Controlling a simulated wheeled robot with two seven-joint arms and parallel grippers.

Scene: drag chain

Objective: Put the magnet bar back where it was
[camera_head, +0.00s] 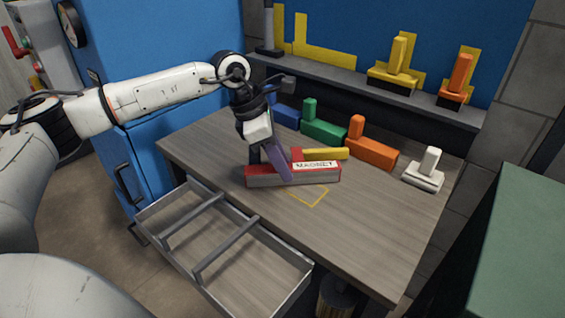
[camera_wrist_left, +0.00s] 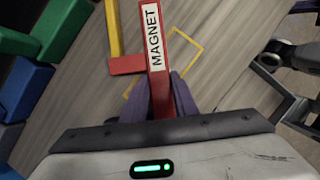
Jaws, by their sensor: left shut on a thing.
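The magnet bar (camera_head: 320,175) is a long red and grey bar with a white MAGNET label. It is at the middle of the wooden table in the head view, and I cannot tell whether it touches the top. In the left wrist view the bar (camera_wrist_left: 154,50) runs up between the purple fingers. My left gripper (camera_head: 284,172) is shut on the bar, left of its label. The fingers also show in the left wrist view (camera_wrist_left: 160,100). A yellow square outline (camera_head: 308,197) is on the table just in front of the bar. My right gripper is not in view.
A yellow and red piece (camera_head: 325,154) lies right behind the bar. Blue (camera_head: 286,117), green (camera_head: 324,130), orange (camera_head: 372,152) and white (camera_head: 425,175) blocks line the table's back. An open divided drawer (camera_head: 225,250) juts out in front. The table's front right is clear.

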